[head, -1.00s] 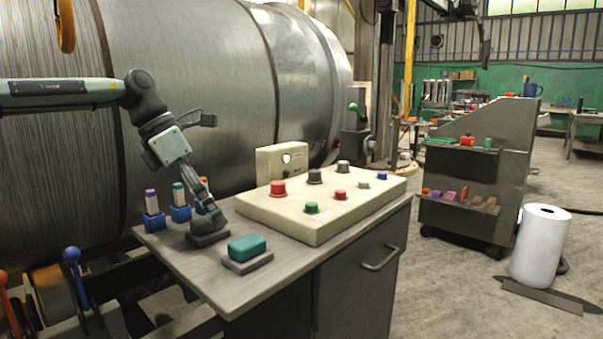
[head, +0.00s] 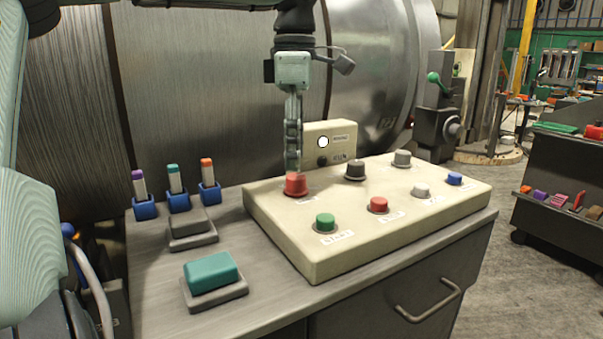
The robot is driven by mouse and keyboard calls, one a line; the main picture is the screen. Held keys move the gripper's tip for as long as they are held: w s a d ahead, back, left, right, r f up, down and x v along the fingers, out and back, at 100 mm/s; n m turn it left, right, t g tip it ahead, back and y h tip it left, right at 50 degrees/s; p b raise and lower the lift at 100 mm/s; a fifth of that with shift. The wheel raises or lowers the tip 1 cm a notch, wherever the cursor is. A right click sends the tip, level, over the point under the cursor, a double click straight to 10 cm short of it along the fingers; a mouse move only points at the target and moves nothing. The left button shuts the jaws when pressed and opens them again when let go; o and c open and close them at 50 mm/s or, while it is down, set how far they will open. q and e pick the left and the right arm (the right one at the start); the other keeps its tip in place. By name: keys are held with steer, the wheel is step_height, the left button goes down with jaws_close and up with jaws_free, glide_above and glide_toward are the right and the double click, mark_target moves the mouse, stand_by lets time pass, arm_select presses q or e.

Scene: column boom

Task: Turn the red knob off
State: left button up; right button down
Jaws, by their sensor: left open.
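A large red knob (head: 296,186) stands at the left back corner of the cream control panel (head: 300,235). A smaller red knob (head: 378,205) is near the panel's front edge. My left gripper (head: 293,163) points down over the large red knob, its fingertips at or just above the knob's top. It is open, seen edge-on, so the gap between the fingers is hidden. I cannot tell whether the fingers touch the knob. My right gripper is not in view.
Green (head: 325,222), black (head: 355,170), grey and blue (head: 454,178) knobs share the panel. A small cream box (head: 330,140) stands behind it. Markers in blue holders (head: 179,202), a grey block and a teal block (head: 211,270) are on the bench to the left.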

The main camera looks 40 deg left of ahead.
mark_target(296, 176)
arm_select(q)
step_height(296, 176, down, 5)
steer(key=shift+r, duration=0.1)
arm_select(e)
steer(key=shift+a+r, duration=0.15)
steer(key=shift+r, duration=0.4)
arm_select(q)
steer(key=shift+c, duration=0.3)
steer(key=c, duration=1.1)
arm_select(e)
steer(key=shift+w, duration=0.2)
